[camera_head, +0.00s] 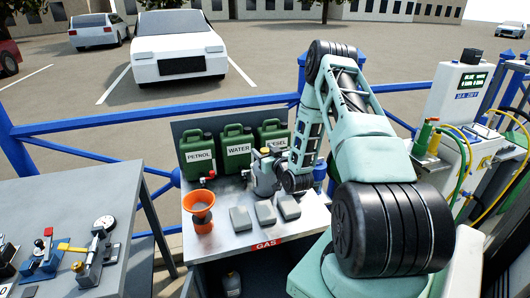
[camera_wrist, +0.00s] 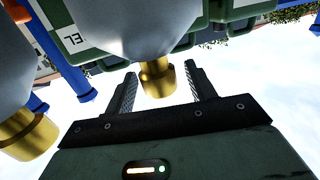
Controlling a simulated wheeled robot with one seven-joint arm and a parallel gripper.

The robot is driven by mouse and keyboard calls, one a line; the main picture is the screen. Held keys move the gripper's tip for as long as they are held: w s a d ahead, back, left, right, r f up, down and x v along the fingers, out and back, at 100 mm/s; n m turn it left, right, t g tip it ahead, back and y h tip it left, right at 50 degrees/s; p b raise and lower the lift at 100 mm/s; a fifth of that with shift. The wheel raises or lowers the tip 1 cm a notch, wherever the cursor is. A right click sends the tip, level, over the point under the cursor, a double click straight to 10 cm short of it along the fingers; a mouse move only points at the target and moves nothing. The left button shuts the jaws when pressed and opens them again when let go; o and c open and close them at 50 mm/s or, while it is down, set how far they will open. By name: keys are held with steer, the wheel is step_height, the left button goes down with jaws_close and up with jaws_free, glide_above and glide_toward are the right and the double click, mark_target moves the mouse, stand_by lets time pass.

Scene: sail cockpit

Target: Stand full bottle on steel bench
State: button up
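In the wrist view, a pale grey bottle (camera_wrist: 125,22) with a brass neck (camera_wrist: 157,78) is close ahead. The neck shows between the fingers of my gripper (camera_wrist: 160,70), which are spread wide with a clear gap on both sides. A second grey bottle (camera_wrist: 18,60) with a brass neck is at the left edge. In the head view, a grey bottle shape (camera_head: 264,178) stands on the grey metal bench (camera_head: 225,244) marked GAS, beside my wrist, which hides part of it. Whether any bottle is full does not show.
Green cans (camera_head: 238,148) stand along the bench's back. An orange funnel (camera_head: 199,208) and grey blocks (camera_head: 265,212) lie in front. A grey bottle (camera_head: 232,284) is below the bench. A left bench (camera_head: 60,210) carries gauges. Blue railing (camera_head: 100,125) runs behind.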

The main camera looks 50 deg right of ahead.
steer(key=shift+r, duration=0.15)
steer(key=f+b+v, duration=0.1)
steer(key=b+v, duration=0.3)
steer(key=v, duration=0.7)
steer(key=w+a+r+n+g+y, duration=0.1)
steer(key=w+a+n+y, duration=0.2)
steer(key=a, duration=0.4)
steer(key=w+a+r+n+g+y, duration=0.1)
steer(key=w+a+g+y, duration=0.1)
steer(key=w+a, duration=0.35)
steer(key=s+a+r+n+g+y, duration=0.2)
steer(key=a+n+g+y, duration=0.15)
steer(key=a, duration=1.25)
steer(key=s+a+r+n+g, duration=0.1)
steer(key=s+a+r+g, duration=0.15)
steer(key=s+a, duration=0.35)
steer(key=s+a+r+n+g, duration=0.1)
steer(key=s+a+r+g, duration=0.15)
steer(key=s+a, duration=0.3)
steer(key=s+a+r+n+g+h, duration=0.1)
steer(key=s+a+g, duration=0.1)
steer(key=s, duration=0.5)
steer(key=s+a+r+n+g, duration=0.1)
steer(key=s+a+r+g, duration=0.1)
steer(key=s, duration=0.6)
steer(key=shift+s+a+r+g+h, duration=0.2)
steer(key=shift+a+g+h, duration=0.15)
steer(key=shift+a, duration=0.15)
